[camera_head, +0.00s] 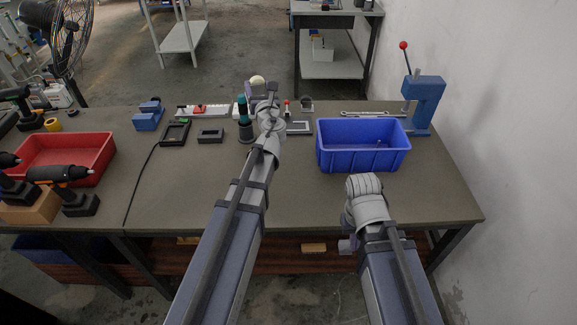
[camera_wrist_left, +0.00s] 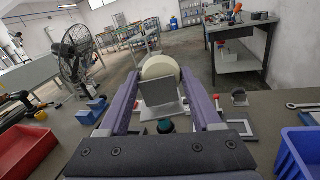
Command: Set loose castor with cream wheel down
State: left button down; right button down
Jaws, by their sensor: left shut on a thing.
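The loose castor with a cream wheel (camera_wrist_left: 160,68) is between the two purple fingers of my left gripper (camera_wrist_left: 160,88) in the left wrist view. Its grey plate (camera_wrist_left: 162,104) faces the camera, with the wheel beyond it. In the head view the cream wheel (camera_head: 257,80) shows just beyond my left gripper (camera_head: 263,90), over the back part of the workbench (camera_head: 290,208). The gripper is shut on the castor. I cannot tell its exact height above the bench. My right gripper (camera_head: 363,184) is in front of the blue bin; its fingers are hidden.
A blue bin (camera_head: 364,162) stands right, with a wrench (camera_head: 372,114) and blue press (camera_head: 424,100) behind. A teal-topped tool (camera_head: 243,112) stands close beside my left gripper. A small grey bracketed piece (camera_head: 306,104) sits nearby. A red bin (camera_head: 68,168) is left; the middle front is clear.

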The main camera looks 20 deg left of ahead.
pick_arm(q)
jog(key=w+d+f+m+h+b, duration=0.1)
jog(key=d+f+h+b, duration=0.1)
jog(key=d+f+b, duration=0.4)
jog(key=w+d+f+m+t+h+b, duration=0.1)
jog(key=d+f+b, duration=0.5)
jog(key=f+b, duration=0.3)
notch_tip(320, 180, down, 2)
jog(key=shift+w+d+f+m+t+h, duration=0.25)
jog(key=shift+w+d+m+t+h, duration=0.05)
jog(key=shift+w+d+h, duration=0.1)
jog(key=shift+s, duration=0.15)
jog(key=shift+h, duration=0.3)
jog(key=f+b, duration=0.3)
jog(key=s+f+b, duration=0.1)
jog(key=f+b, duration=0.6)
jog(key=shift+s+d, duration=0.2)
jog(key=shift+s, duration=0.05)
